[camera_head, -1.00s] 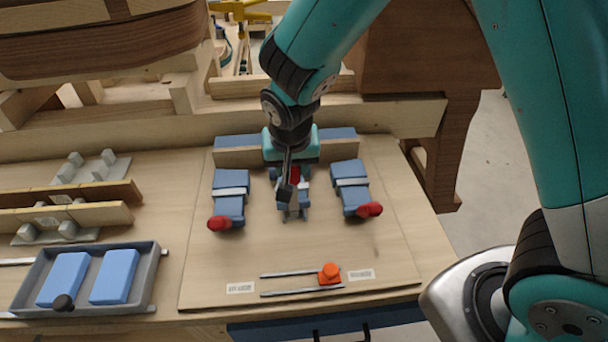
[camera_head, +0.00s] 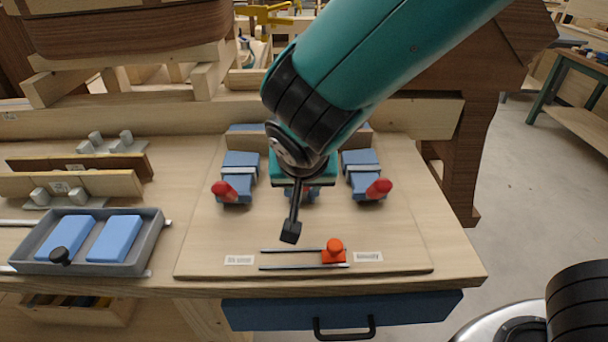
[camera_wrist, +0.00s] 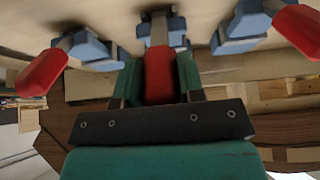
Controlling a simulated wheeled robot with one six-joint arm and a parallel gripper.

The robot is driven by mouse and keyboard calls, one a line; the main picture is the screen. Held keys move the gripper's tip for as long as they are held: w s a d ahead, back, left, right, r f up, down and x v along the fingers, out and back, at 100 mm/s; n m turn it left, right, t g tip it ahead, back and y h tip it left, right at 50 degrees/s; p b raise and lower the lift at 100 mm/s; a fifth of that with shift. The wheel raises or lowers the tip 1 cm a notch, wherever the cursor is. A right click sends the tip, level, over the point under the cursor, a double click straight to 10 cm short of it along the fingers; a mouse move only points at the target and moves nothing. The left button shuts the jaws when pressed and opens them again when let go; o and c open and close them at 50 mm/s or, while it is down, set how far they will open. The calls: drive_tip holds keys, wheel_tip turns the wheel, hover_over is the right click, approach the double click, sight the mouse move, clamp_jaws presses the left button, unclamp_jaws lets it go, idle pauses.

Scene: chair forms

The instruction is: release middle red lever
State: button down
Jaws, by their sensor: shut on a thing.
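The middle red lever (camera_wrist: 158,75) sits between the two fingers of my gripper (camera_wrist: 160,82) in the wrist view, and the fingers are shut on it. Its blue clamp body (camera_wrist: 160,27) shows just beyond the lever. In the head view my gripper and wrist hide most of the middle clamp, and the lever itself is hidden there. The left red lever (camera_head: 224,190) and the right red lever (camera_head: 378,188) sit on blue clamps to either side, apart from my gripper.
An orange knob (camera_head: 334,250) sits on a slide at the front of the board (camera_head: 210,255). A grey tray (camera_head: 155,230) with blue blocks stands at left. A blue drawer (camera_head: 270,314) with a black handle is below the table edge.

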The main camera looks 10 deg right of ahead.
drive_tip(key=shift+s+f, duration=0.4)
drive_tip(key=shift+s, duration=0.1)
drive_tip(key=c, duration=0.7)
unclamp_jaws()
drive_tip(key=shift+a, duration=0.1)
drive_tip(key=shift+r, duration=0.1)
drive_tip(key=shift+r, duration=0.3)
drive_tip(key=b+v, duration=0.1)
drive_tip(key=v, duration=1.5)
drive_tip(key=shift+s+r, duration=0.3)
